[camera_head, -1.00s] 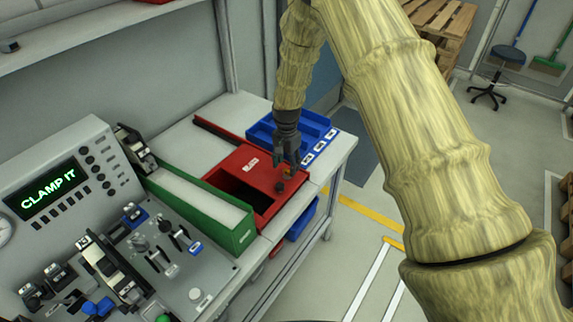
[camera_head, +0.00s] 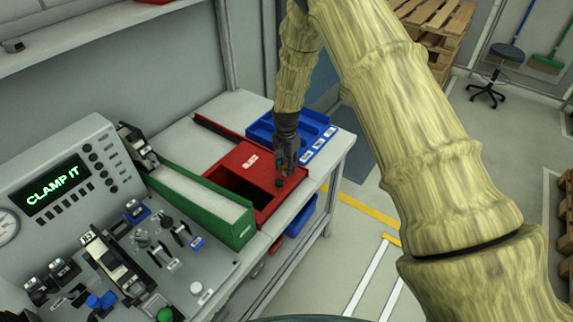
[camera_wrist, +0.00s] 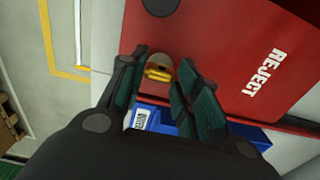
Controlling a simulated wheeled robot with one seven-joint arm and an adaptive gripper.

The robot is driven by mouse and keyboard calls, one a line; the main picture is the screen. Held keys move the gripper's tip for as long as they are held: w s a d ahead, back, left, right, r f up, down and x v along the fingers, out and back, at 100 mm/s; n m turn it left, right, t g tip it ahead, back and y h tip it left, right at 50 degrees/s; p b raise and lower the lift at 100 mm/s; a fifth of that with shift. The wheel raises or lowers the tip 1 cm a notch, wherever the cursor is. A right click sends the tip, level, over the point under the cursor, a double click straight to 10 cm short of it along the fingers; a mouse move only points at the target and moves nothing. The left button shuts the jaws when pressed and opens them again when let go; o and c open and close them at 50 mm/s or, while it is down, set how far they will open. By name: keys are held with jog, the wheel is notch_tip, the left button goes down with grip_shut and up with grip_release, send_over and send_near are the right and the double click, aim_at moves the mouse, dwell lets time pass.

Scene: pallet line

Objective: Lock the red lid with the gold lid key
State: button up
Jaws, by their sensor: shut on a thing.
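The red lid (camera_head: 243,156) lies on the red box at the far end of the bench, leaving a dark opening on its near left side. In the wrist view the red lid (camera_wrist: 220,45) carries the word REJECT. My gripper (camera_head: 285,170) points down over the lid's right part. In the wrist view my gripper (camera_wrist: 160,76) has its two dark fingers either side of the gold lid key (camera_wrist: 158,73), shut on it. The key is against the red surface near its edge; how far it is seated is hidden. A black knob (camera_wrist: 160,5) sits beside it.
A blue tray (camera_head: 322,140) with labelled compartments stands behind the red box. A green bin (camera_head: 205,205) stands to its left, then a control panel (camera_head: 50,195) reading CLAMP IT. Another blue bin (camera_head: 301,215) hangs below the bench edge.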

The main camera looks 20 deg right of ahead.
jog(key=shift+s+f, duration=0.1)
jog(key=shift+f, duration=0.1)
jog(key=n+b, duration=0.2)
jog(key=n, duration=0.1)
jog(key=shift+f, duration=0.1)
jog(key=n+b, duration=0.2)
jog(key=n, duration=0.3)
jog(key=shift+b, duration=0.4)
jog(key=n+b, duration=0.1)
jog(key=n, duration=0.4)
jog(key=n+b, duration=0.1)
jog(key=n, duration=0.3)
jog(key=shift+n, duration=0.4)
jog(key=o, duration=1)
jog(key=shift+r, duration=0.25)
